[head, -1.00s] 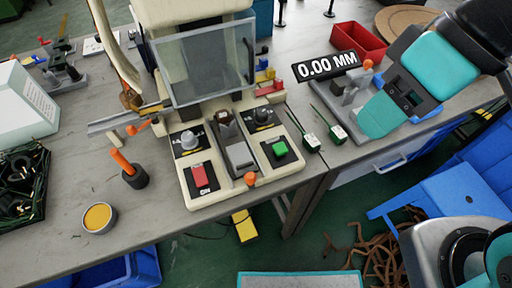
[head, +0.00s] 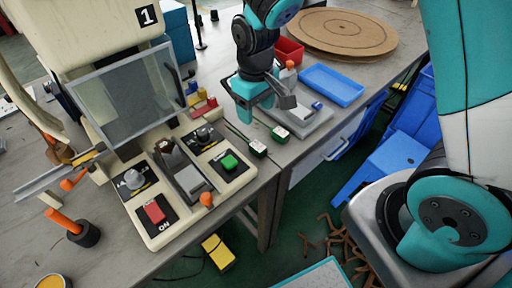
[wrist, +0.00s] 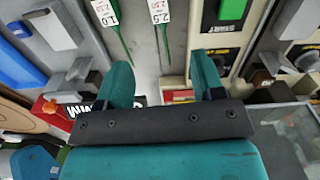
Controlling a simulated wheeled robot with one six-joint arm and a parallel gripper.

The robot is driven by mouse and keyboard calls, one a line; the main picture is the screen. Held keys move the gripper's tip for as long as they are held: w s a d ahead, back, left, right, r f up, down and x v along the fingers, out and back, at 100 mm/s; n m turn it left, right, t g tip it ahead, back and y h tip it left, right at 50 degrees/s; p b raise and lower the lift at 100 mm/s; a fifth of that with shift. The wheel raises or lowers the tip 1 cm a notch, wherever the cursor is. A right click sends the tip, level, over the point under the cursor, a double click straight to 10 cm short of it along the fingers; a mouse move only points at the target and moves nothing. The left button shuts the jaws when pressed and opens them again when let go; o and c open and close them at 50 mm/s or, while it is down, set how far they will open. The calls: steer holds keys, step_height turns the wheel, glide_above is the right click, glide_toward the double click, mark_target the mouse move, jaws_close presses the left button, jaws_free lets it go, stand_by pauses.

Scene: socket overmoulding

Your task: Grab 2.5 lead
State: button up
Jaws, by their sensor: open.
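Two green leads with white tags lie on the grey table. The 2.5 lead (head: 258,149) is the one nearer the cream press, and in the wrist view its tag (wrist: 158,11) sits at the top edge. Its thin green wire runs down toward the gap between my fingers. The other lead (head: 280,133), tagged 1.0 in the wrist view (wrist: 104,12), lies beside it toward the blue tray. My gripper (wrist: 162,78) is open and empty, pointing down above the wire ends. In the head view my gripper (head: 252,112) is just behind the leads.
The cream press (head: 220,195) with its buttons stands close to the left of the leads. A grey measuring stand (head: 306,118) is close on the right, with a blue tray (head: 332,84) beyond. A red bin (head: 289,50) and round brown boards (head: 345,30) are behind.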

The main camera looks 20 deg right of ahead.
mark_target(255, 144)
step_height(255, 144, down, 14)
steer(key=shift+w+r+p, duration=0.15)
steer(key=shift+p, duration=0.2)
steer(key=c, duration=1)
